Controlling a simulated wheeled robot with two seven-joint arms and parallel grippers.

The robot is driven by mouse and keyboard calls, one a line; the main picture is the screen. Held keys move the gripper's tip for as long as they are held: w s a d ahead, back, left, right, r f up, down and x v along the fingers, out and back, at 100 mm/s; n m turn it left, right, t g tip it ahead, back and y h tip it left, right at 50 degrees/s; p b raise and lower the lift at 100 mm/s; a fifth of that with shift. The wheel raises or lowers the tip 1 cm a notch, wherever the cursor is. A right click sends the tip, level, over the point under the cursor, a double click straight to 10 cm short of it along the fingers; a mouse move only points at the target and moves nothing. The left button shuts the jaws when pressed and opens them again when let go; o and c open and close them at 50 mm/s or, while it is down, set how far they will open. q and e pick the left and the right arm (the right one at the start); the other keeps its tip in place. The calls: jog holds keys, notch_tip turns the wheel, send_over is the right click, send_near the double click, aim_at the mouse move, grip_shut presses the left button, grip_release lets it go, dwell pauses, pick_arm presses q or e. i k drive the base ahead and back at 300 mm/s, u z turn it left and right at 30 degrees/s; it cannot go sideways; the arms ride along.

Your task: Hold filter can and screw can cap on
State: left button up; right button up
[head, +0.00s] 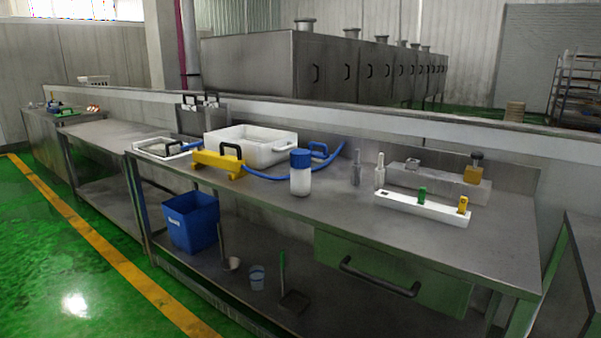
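A white cylindrical can (300,182), which looks like the filter can, stands upright near the front edge of the metal workbench (350,208). A blue cap (300,158) sits on top of it; I cannot tell whether its thread is engaged. A blue hose (265,177) passes behind the can. Neither of my grippers shows in the head view.
A yellow block with a black handle (218,163) and a white tub (252,146) stand left of the can. A white rack (420,207) with green and yellow pieces lies to the right. Small bottles (356,168) stand behind. The front right benchtop is clear.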

aim_at(299, 179)
jog(key=k, duration=0.65)
jog(key=u, duration=0.55)
jog(key=i, duration=0.75)
jog(key=u, duration=0.45)
jog(key=i, duration=1)
jog(key=z, duration=0.95)
jog(key=i, duration=0.7)
jog(key=z, duration=0.65)
